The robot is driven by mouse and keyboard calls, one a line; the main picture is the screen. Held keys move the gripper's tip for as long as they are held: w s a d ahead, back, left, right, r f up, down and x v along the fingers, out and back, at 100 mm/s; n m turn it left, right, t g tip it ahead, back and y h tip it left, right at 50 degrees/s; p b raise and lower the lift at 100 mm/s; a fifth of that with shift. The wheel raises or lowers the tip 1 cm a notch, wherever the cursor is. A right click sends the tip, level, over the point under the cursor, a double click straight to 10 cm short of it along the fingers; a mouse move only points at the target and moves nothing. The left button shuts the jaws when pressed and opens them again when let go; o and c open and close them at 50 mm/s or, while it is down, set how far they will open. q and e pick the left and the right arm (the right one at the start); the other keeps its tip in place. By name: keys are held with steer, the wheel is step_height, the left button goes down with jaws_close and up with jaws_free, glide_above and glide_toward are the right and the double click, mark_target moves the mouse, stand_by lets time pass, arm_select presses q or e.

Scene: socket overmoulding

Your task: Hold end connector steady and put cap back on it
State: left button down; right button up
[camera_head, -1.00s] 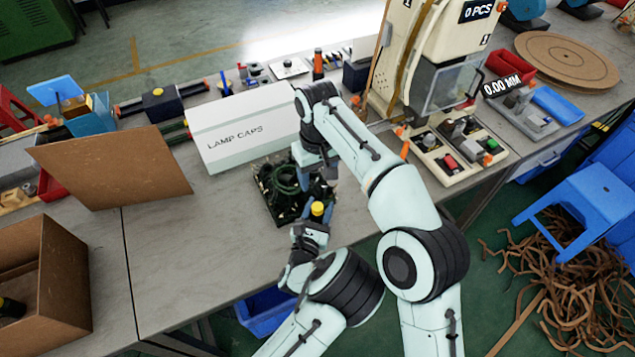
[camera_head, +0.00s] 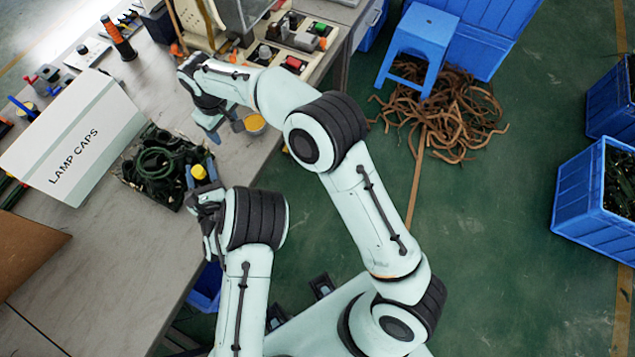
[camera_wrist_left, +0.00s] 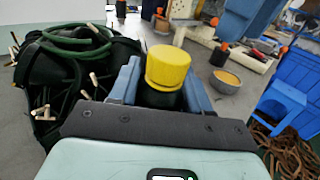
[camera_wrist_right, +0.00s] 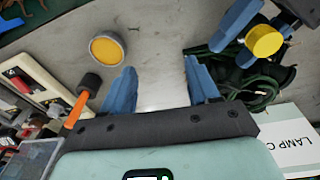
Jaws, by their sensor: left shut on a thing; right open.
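My left gripper (camera_head: 203,185) is shut on the end connector, a dark upright body (camera_wrist_left: 160,98) with a yellow top (camera_wrist_left: 168,66). The yellow top also shows in the head view (camera_head: 198,172) and the right wrist view (camera_wrist_right: 263,40). I cannot tell whether the yellow top is a separate cap. My right gripper (camera_wrist_right: 162,88) is open and empty, pointing down over bare tabletop. A round grey-rimmed piece with an orange-yellow face (camera_head: 254,123) stands on the table beside the right gripper. It also shows in both wrist views (camera_wrist_left: 225,80) (camera_wrist_right: 107,48).
A tray of coiled dark green cables (camera_head: 160,165) lies left of the connector. The white LAMP CAPS box (camera_head: 75,140) stands beyond it. A machine with a control panel (camera_head: 300,40) is at the back. The table's front edge is close to the left gripper.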

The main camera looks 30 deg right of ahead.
steer(key=s+d+f+m+t, duration=0.1)
steer(key=s+d+f, duration=0.1)
steer(key=d+f, duration=0.65)
steer(key=s+d+f+m, duration=0.1)
steer(key=s+d+f, duration=0.1)
steer(key=d+f, duration=0.65)
arm_select(q)
steer(key=shift+s+d, duration=0.1)
arm_select(e)
steer(key=s+a+f+m+g+y, duration=0.1)
steer(key=s+a+f+m, duration=0.1)
steer(key=s+f, duration=0.5)
steer(key=s+a+f+m+g+y, duration=0.1)
steer(key=s+a+f, duration=0.25)
steer(key=s, duration=0.55)
steer(key=s+a+f+m, duration=0.1)
steer(key=s+a+m, duration=0.1)
steer(key=s, duration=0.7)
steer(key=s+a+f+m+g+y, duration=0.1)
steer(key=s+a+f+m, duration=0.1)
steer(key=s, duration=0.7)
steer(key=shift+s+a+f+y, duration=0.2)
steer(key=shift+a+f+y, duration=0.1)
steer(key=shift+a, duration=0.45)
arm_select(q)
steer(key=shift+r, duration=0.1)
